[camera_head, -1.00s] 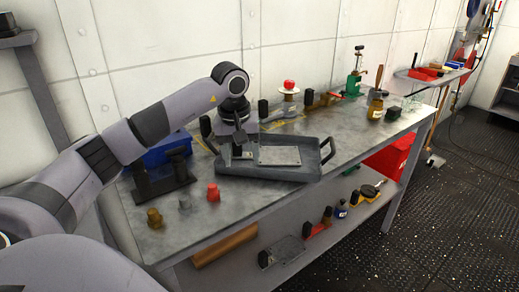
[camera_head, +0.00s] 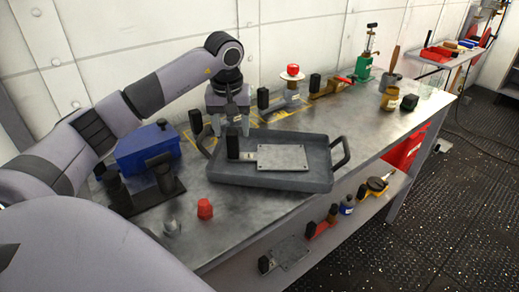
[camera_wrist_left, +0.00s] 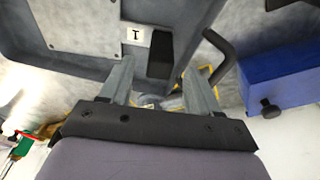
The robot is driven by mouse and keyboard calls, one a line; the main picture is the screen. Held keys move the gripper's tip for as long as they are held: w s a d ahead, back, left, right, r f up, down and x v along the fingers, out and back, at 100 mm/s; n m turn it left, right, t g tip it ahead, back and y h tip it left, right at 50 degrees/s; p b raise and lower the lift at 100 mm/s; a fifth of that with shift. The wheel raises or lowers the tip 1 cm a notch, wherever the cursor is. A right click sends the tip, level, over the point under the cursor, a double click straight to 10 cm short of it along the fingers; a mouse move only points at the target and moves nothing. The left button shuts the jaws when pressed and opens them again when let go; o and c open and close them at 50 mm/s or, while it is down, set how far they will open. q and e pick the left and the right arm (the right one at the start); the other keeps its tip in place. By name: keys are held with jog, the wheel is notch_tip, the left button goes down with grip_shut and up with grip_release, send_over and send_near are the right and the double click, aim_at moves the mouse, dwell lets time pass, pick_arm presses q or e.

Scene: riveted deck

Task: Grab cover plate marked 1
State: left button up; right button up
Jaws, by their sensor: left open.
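The cover plate (camera_head: 283,157) is a flat grey plate lying in a dark grey tray (camera_head: 315,185) on the bench. Its black upright handle (camera_head: 232,146) is at the plate's left end. In the left wrist view, a white label marked 1 (camera_wrist_left: 137,37) sits between the plate (camera_wrist_left: 78,25) and the black handle (camera_wrist_left: 160,52). My left gripper (camera_head: 233,131) is open just above the handle, at the tray's back side. In the wrist view, its fingertips (camera_wrist_left: 158,68) stand on either side of the handle's near end; contact cannot be told. My right gripper is not in view.
A blue box (camera_head: 146,148) and a black stand (camera_head: 150,188) are left of the tray. A red piece (camera_head: 205,209) stands in front. Another plate (camera_head: 292,252) lies on the lower shelf. Several tools line the bench's back; the bench right of the tray is fairly clear.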

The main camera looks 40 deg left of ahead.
aim_at(233, 144)
pick_arm(q)
jog(key=f, duration=0.6)
jog(key=shift+w+a+f+p, duration=0.1)
jog(key=shift+w+a+p, duration=0.05)
jog(key=shift+w+p, duration=0.15)
grip_shut()
